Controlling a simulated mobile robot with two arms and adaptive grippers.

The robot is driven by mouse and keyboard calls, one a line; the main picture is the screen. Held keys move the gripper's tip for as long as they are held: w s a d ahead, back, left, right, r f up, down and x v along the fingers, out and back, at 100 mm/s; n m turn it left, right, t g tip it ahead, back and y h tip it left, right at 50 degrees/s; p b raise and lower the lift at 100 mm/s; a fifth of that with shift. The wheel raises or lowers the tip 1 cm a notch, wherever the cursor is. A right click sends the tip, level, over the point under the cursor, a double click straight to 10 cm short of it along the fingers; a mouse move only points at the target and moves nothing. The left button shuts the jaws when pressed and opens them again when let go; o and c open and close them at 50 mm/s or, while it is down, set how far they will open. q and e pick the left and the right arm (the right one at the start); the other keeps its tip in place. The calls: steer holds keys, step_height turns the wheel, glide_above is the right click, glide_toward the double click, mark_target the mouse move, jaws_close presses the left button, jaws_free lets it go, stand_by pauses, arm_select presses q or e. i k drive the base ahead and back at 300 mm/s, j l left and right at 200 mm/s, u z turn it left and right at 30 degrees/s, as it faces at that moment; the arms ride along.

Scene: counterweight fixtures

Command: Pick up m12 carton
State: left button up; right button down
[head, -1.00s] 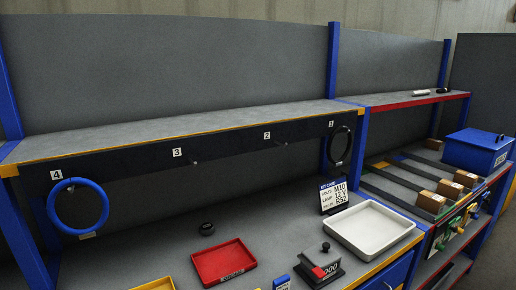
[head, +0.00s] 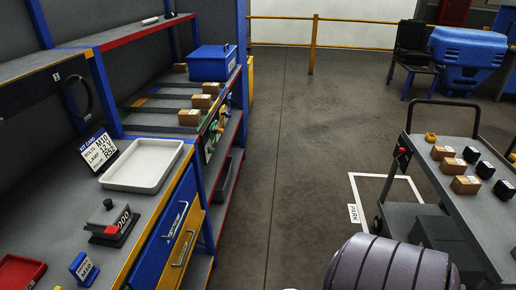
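Several small brown cartons sit on the rack shelf at left, including a front one (head: 188,117), a middle one (head: 201,101) and one behind it (head: 211,88). More brown cartons stand on the cart at right: a near one (head: 466,184), a middle one (head: 453,166) and a far one (head: 442,152). Their labels are too small to read, so I cannot tell which is the m12 carton. Neither of my grippers shows in the head view.
The grey cart (head: 492,226) also carries black items (head: 485,169) and a yellow piece (head: 430,137). A blue bin (head: 212,64) stands on the rack. The bench holds a white tray (head: 143,164) and a kit card (head: 98,149). Open floor (head: 290,150) lies between rack and cart.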

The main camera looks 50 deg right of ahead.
mark_target(466, 185)
steer(key=z, duration=3.25)
